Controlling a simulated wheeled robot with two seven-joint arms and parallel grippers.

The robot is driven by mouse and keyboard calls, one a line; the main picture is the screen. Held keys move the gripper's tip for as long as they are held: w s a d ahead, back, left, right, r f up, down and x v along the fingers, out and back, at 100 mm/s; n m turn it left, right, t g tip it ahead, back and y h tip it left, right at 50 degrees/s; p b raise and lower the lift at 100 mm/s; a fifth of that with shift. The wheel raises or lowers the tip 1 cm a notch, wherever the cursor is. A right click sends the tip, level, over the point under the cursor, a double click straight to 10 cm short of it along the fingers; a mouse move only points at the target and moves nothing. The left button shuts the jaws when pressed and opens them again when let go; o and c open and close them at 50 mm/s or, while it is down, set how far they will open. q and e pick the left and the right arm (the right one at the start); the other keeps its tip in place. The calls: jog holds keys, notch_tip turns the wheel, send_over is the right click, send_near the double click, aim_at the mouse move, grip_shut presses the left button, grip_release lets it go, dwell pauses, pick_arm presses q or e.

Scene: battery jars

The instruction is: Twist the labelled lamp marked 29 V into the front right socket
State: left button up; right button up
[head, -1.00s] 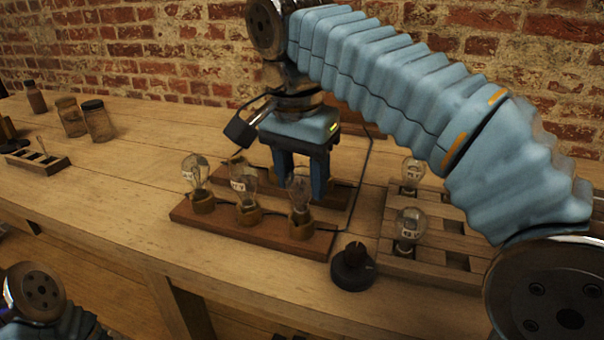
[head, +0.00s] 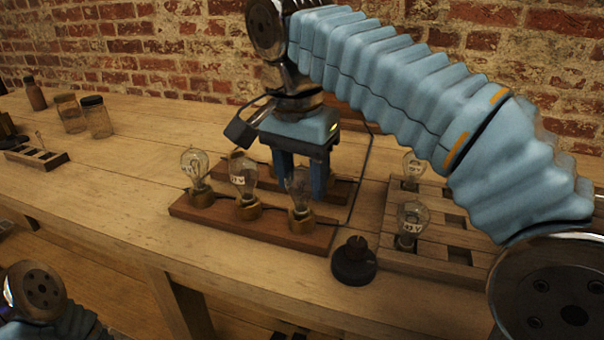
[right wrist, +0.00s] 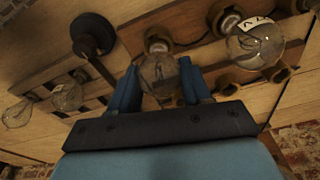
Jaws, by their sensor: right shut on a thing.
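A clear glass lamp (head: 299,184) stands upright at the brass front right socket (head: 301,221) of the wooden socket board (head: 270,232). Its label is too small to read surely. My right gripper (head: 301,190) reaches down from above, its blue fingers either side of the glass, shut on this lamp. In the right wrist view the lamp (right wrist: 160,74) sits between the fingertips, in line with the socket (right wrist: 158,42); how deep its base sits is not clear. Two more lamps stand in the front left (head: 194,166) and front middle (head: 243,174) sockets. My left gripper is out of view.
A black knob (head: 353,262) stands right of the board. Beyond it a slotted wooden rack (head: 430,262) holds a front lamp (head: 412,220) and a back lamp (head: 413,166). Jars (head: 97,118) and a small rack (head: 36,158) stand far left. The bench between is clear.

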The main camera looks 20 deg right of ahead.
jog(key=shift+f, duration=0.1)
dwell(0.3)
jog(key=m, duration=0.4)
jog(key=shift+m, duration=0.3)
jog(key=shift+m+g, duration=0.4)
jog(key=shift+m, duration=0.5)
jog(key=m, duration=0.6)
jog(key=shift+s+g, duration=0.1)
jog(key=shift+g, duration=0.2)
jog(key=shift+m, duration=0.3)
